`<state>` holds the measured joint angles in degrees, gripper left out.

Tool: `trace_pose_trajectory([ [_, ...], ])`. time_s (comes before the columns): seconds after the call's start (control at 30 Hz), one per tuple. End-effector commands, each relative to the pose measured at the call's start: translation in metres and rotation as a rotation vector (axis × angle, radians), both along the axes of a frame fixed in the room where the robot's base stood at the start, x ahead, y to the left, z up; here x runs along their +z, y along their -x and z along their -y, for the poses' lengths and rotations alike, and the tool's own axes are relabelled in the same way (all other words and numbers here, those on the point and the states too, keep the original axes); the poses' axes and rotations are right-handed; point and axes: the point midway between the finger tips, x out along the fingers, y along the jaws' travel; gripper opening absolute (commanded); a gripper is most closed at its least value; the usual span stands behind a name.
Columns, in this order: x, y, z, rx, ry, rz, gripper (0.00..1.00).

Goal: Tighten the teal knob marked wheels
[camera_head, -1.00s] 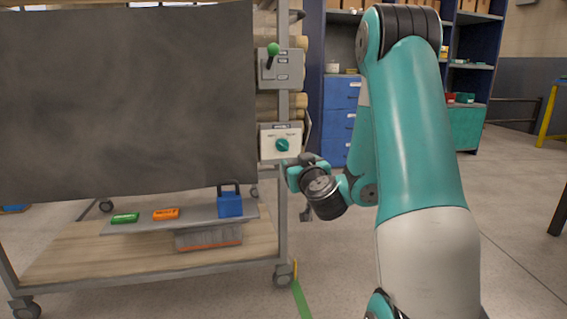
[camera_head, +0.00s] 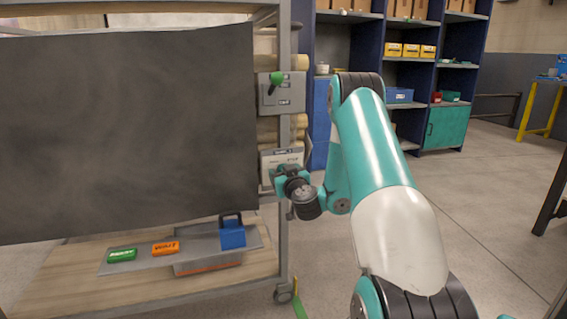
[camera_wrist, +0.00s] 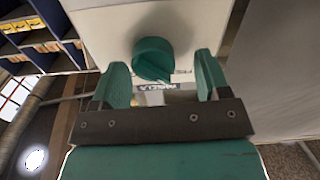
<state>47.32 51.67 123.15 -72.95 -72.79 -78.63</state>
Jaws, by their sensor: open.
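The teal knob (camera_wrist: 152,58) sticks out of a pale panel in the wrist view. A small label, partly hidden, sits by it; I cannot read it surely. My gripper (camera_wrist: 161,62) is open, with one teal finger on each side of the knob. Gaps show between the knob and both fingers, and nothing is held. In the head view my gripper (camera_head: 285,174) is at the front of the white control box (camera_head: 284,157) on the cart's right post and hides the knob.
A lever with a green ball (camera_head: 276,78) is on a grey box above. The dark sheet (camera_head: 130,120) covers the cart's left side. Its lower shelf (camera_head: 90,285) carries green and orange blocks and a blue padlock-shaped item (camera_head: 232,236).

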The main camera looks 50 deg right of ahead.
Motion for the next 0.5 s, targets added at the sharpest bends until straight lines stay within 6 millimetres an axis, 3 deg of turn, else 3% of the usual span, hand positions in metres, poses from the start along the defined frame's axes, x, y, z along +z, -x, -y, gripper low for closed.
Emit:
trace_pose_trajectory([
  [0.33,-0.0008,0.0050,0.0124,-0.016,0.000,0.000,0.69],
  [0.37,-0.0009,0.0052,0.0127,-0.016,0.000,0.000,0.67],
  [0.5,-0.0007,0.0052,0.0127,-0.016,0.000,0.000,0.35],
])
